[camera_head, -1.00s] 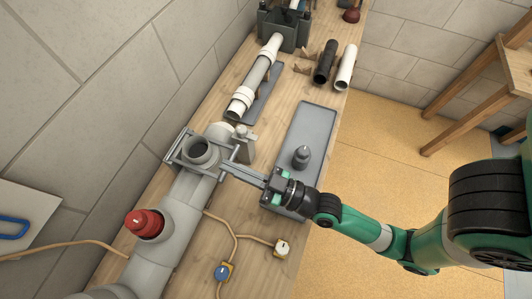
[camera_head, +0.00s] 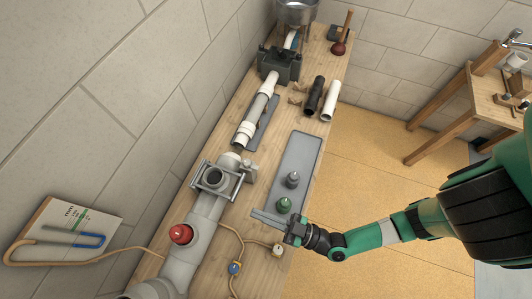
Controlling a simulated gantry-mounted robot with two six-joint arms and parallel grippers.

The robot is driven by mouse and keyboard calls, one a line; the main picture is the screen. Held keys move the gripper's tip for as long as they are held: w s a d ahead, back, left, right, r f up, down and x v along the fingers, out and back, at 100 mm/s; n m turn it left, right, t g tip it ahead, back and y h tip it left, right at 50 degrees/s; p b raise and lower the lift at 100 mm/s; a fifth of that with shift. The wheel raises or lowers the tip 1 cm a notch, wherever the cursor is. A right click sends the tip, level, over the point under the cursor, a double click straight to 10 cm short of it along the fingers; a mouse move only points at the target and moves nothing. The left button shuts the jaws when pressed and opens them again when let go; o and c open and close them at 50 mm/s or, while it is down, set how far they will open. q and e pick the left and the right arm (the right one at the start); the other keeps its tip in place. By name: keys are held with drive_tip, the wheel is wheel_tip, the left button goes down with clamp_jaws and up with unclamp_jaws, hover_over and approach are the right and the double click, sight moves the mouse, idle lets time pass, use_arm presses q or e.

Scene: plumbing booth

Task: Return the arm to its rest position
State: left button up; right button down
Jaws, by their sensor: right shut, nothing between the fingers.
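My right arm (camera_head: 372,235) is green and black and reaches in from the right. My right gripper (camera_head: 256,215) is shut and empty. Its fingers point left over the bench, beside the near end of the grey tray (camera_head: 305,150) and apart from the grey pipe. A green fitting (camera_head: 283,205) stands on the tray just above the gripper in the picture, and a dark grey fitting (camera_head: 292,180) stands behind it. My left gripper is not in view.
A grey pipe (camera_head: 200,222) with a clamped open port (camera_head: 214,177) and a red cap (camera_head: 181,233) runs along the bench. Cables with a blue plug (camera_head: 234,268) and a white plug (camera_head: 277,250) lie near my gripper. A wooden table (camera_head: 455,108) stands right; floor between is clear.

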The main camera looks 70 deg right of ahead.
use_arm(q)
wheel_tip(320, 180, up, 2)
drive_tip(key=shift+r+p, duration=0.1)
drive_tip(key=shift+p, duration=0.6)
use_arm(e)
drive_tip(key=shift+s+a+r, duration=0.25)
drive_tip(key=shift+s, duration=0.2)
drive_tip(key=shift+s+a+r, duration=0.2)
drive_tip(key=shift+s+a, duration=0.05)
drive_tip(key=shift+s, duration=0.2)
